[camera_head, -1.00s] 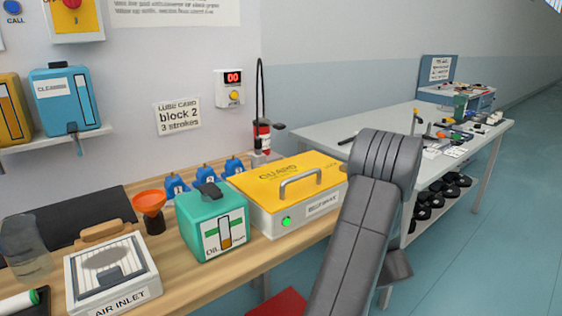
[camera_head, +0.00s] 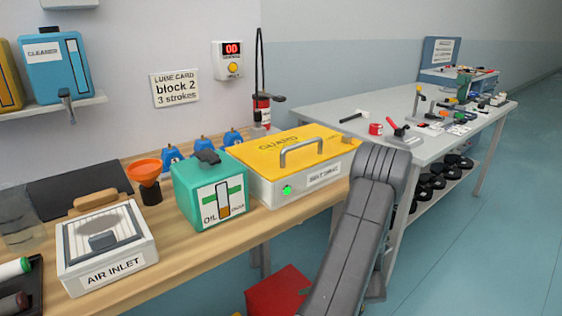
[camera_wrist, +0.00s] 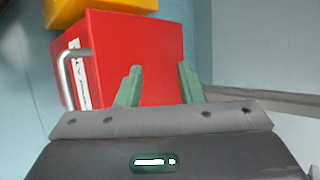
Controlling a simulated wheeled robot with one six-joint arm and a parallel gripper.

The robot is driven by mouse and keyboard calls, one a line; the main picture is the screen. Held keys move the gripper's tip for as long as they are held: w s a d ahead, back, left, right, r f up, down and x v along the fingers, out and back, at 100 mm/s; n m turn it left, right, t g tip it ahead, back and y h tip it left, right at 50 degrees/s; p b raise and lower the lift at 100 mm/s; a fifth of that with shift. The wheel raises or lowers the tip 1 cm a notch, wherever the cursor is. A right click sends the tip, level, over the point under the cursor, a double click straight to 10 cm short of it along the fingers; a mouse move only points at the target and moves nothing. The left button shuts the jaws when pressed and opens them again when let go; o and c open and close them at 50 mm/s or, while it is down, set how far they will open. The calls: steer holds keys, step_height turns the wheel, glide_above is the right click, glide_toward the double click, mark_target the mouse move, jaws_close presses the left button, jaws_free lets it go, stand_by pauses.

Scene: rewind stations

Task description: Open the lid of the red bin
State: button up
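The red bin (camera_head: 280,292) stands low on the floor in front of the wooden bench; only its upper part shows at the bottom of the head view, partly behind my arm. In the wrist view the red bin (camera_wrist: 140,55) fills the upper middle, with a metal bar handle (camera_wrist: 65,80) and a white label on its left face. I cannot make out the lid's seam. My gripper (camera_wrist: 158,78) is open, its two green fingers apart with nothing between them. The fingers point toward the bin; whether they touch it I cannot tell.
A yellow object (camera_wrist: 115,4) lies beyond the bin in the wrist view. The wooden bench (camera_head: 165,272) above holds a teal oil can (camera_head: 185,190), a yellow-topped guard box (camera_head: 268,152) and an air inlet box (camera_head: 140,255). A grey table (camera_head: 330,110) stands right. The floor at right is clear.

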step_height(320, 180, down, 10)
steer(key=s+d+n+t+y+b, duration=0.1)
steer(key=s+d+t+y+b, duration=0.1)
steer(key=b, duration=0.4)
steer(key=shift+s+t+y, duration=0.25)
steer(key=shift+t+y, duration=0.05)
steer(key=shift+y, duration=0.2)
steer(key=shift+r, duration=0.15)
